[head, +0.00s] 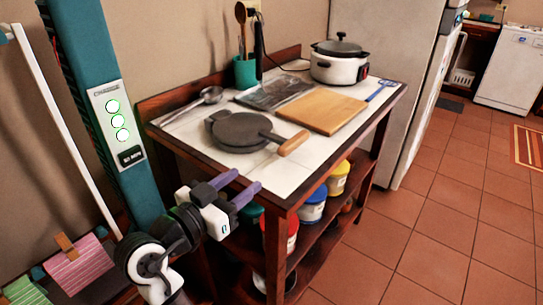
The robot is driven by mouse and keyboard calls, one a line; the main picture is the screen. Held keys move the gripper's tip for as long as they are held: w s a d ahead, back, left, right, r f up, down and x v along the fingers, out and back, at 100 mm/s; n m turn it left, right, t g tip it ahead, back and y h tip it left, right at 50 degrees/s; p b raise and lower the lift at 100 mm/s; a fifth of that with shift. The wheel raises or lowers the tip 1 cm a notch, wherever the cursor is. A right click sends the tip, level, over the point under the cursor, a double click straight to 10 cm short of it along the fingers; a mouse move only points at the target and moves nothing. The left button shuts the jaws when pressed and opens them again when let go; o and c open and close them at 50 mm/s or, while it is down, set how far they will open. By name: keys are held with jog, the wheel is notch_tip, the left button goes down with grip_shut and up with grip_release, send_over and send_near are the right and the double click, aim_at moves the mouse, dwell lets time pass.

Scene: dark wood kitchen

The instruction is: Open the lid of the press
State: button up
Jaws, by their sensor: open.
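The press (240,130) is a round, dark grey metal press lying flat on the white tabletop. Its lid is down, and its handle with a wooden end (293,143) points toward the table's right front edge. My gripper (241,183) is at the table's front left edge, below and left of the press and apart from it. Its two purple fingers are spread with nothing between them. No part of the press is hidden by my arm.
The table (200,129) also bears a wooden cutting board (322,109), a dark tray (273,93), a ladle (209,96), a teal utensil holder (244,73) and a white cooker (339,66). Several paint-like tubs stand on the shelf below. Tiled floor (440,215) at right is clear.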

aim_at(280, 153)
jog(key=p+x, duration=0.2)
jog(key=x, duration=1.1)
jog(key=shift+w+d, duration=0.25)
jog(key=shift+c, duration=0.2)
grip_shut()
